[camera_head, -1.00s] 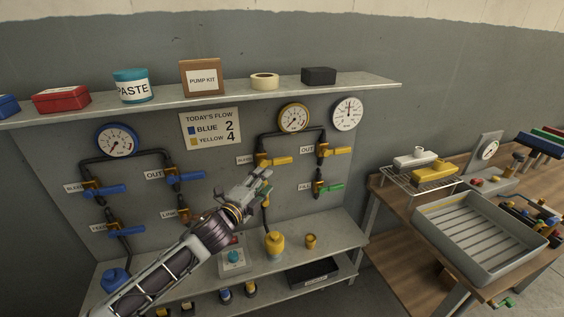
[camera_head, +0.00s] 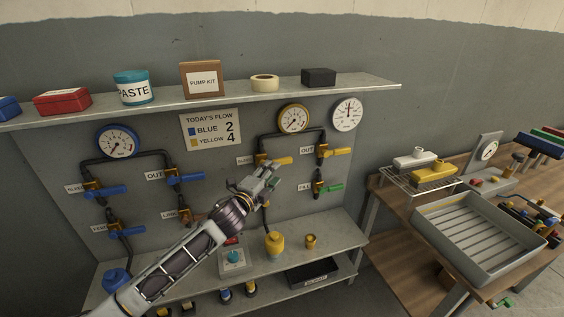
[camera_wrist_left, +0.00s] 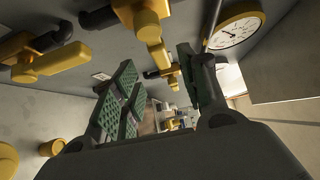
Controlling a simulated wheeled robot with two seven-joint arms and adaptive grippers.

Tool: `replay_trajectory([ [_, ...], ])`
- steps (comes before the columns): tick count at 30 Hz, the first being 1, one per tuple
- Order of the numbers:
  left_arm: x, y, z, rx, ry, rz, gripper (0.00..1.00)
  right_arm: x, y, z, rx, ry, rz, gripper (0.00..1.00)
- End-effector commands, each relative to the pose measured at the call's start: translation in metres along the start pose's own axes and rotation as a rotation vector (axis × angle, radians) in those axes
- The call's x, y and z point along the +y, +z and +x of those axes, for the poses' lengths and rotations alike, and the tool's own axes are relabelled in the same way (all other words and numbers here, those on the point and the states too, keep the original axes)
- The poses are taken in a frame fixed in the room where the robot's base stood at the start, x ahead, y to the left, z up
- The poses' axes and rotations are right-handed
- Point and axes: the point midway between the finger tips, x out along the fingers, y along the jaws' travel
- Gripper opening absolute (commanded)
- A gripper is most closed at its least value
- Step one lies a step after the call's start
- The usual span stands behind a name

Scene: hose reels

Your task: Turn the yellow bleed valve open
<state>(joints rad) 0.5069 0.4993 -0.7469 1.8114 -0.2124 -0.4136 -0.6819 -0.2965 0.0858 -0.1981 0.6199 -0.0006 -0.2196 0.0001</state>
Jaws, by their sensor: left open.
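The yellow bleed valve (camera_head: 283,160) is on the wall panel, right of its BLEED label, with its yellow handle lying roughly level to the right. My left gripper (camera_head: 271,178) is just below it in the head view and partly overlaps the pipe under it. Its jaws are open with nothing between them. In the left wrist view, the green-padded fingers (camera_wrist_left: 164,82) are spread apart. A yellow valve handle (camera_wrist_left: 150,26) stands near the fingertips there; I cannot tell for sure that it is the bleed valve. My right gripper is out of view.
The yellow OUT valve (camera_head: 341,151) and a green-handled valve (camera_head: 333,187) are to the right. The yellow-rimmed gauge (camera_head: 293,118) is above. Blue-handled valves (camera_head: 188,176) are to the left.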

Motion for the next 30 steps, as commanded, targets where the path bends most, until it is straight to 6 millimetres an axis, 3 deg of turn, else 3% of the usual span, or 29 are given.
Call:
replay_trajectory([
  [10, -0.001, 0.0, 0.031, 0.0, -0.001, 0.0, 0.43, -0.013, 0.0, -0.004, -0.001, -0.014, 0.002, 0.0],
  [30, -0.001, 0.0, 0.08, 0.0, -0.001, 0.0, 0.43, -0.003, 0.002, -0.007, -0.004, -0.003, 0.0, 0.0],
])
